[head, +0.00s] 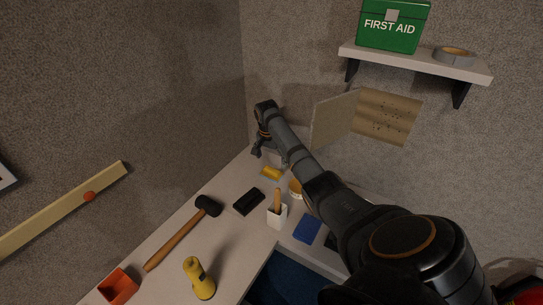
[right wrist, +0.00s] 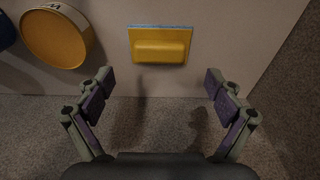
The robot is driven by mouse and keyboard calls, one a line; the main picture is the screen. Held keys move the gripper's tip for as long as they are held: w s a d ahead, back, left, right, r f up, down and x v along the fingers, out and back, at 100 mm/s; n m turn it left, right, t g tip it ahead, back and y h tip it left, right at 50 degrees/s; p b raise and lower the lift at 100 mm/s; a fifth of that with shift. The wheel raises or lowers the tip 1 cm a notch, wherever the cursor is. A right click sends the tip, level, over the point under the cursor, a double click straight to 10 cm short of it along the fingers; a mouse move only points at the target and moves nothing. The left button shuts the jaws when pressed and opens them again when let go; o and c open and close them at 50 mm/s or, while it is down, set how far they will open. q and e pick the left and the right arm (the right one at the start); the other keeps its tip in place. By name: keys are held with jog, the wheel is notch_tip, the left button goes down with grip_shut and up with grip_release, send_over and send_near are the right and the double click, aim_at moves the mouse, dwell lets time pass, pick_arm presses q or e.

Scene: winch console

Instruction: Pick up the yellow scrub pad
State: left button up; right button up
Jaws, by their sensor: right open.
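The yellow scrub pad (head: 272,173) lies on the grey counter near the back corner. In the right wrist view, the pad (right wrist: 160,46) shows a raised yellow grip block and a thin blue strip along its far edge. My right gripper (head: 258,151) hangs beyond the pad, close to the wall corner. In the wrist view its two fingers (right wrist: 158,80) are spread wide and empty. The pad lies ahead of the fingertips, roughly centred between them and apart from them. My left gripper is not in view.
A round yellow-topped container (right wrist: 57,38) stands beside the pad. Nearby on the counter are a black block (head: 249,201), a white holder (head: 277,217) with a wooden handle, a blue pad (head: 307,229) and a mallet (head: 180,237). Walls close off the back corner.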

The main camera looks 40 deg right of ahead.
aim_at(272, 170)
jog(key=shift+s+a+f+p, duration=0.1)
jog(key=shift+f+p, duration=0.15)
jog(key=shift+f, duration=0.4)
jog(key=shift+s+a+f+p, duration=0.1)
jog(key=shift+f+p, duration=0.15)
jog(key=shift+f, duration=0.35)
jog(key=shift+w+d+f, duration=0.1)
jog(key=shift+d+f, duration=0.1)
jog(key=shift+f, duration=0.7)
jog(key=shift+w+f, duration=0.1)
jog(key=c, duration=1.2)
notch_tip(272, 170, up, 5)
jog(key=p, duration=0.5)
jog(key=shift+f, duration=0.15)
jog(key=shift+c, duration=0.2)
pick_arm(q)
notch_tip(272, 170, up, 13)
jog(key=p, duration=0.7)
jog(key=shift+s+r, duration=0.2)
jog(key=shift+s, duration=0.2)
pick_arm(e)
jog(key=s+a+r, duration=0.6)
jog(key=s+r, duration=0.2)
jog(key=s, duration=0.4)
jog(key=shift+s+a+r, duration=0.2)
jog(key=shift+a+r, duration=0.05)
jog(key=shift+a, duration=0.15)
